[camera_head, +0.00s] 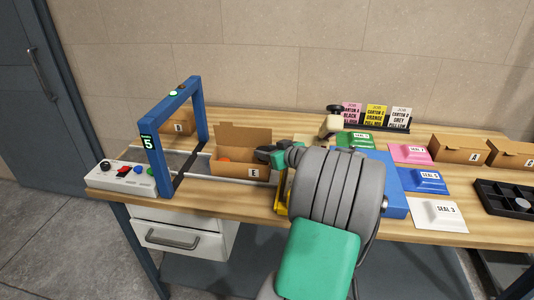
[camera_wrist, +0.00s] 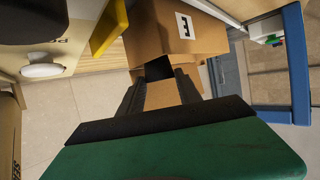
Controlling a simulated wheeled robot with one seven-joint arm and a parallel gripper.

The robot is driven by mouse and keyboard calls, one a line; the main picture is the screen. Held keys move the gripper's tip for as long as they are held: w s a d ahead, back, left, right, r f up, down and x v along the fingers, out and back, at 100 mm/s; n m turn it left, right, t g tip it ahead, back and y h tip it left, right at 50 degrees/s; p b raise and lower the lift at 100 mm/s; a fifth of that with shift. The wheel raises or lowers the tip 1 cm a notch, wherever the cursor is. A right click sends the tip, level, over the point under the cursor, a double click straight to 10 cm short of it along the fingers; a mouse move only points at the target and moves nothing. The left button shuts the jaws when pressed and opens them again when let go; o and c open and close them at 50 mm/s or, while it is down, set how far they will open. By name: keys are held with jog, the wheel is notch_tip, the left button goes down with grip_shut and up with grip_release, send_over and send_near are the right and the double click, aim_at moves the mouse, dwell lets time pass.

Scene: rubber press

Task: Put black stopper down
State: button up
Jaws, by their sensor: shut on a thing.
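My gripper (camera_head: 268,153) is at the right side of the open carton E (camera_head: 228,170), near its top edge. In the wrist view my gripper (camera_wrist: 160,78) has its two dark fingers closed on a small black thing, which I take as the black stopper (camera_wrist: 158,68). Carton E's labelled wall (camera_wrist: 172,28) is just beyond the fingertips there. In the head view my wrist and arm hide most of the held stopper. Whether it touches the carton cannot be told. An orange thing (camera_head: 224,158) shows inside carton E.
A blue frame (camera_head: 156,150) stands over the track left of carton E. A control box (camera_head: 122,177) is at the table's left end. Pink (camera_head: 409,153), blue (camera_head: 417,181) and white (camera_head: 438,215) seal pads, carton A (camera_head: 460,150) and a black tray (camera_head: 500,198) lie to the right.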

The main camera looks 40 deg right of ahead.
jog(key=shift+f, duration=0.35)
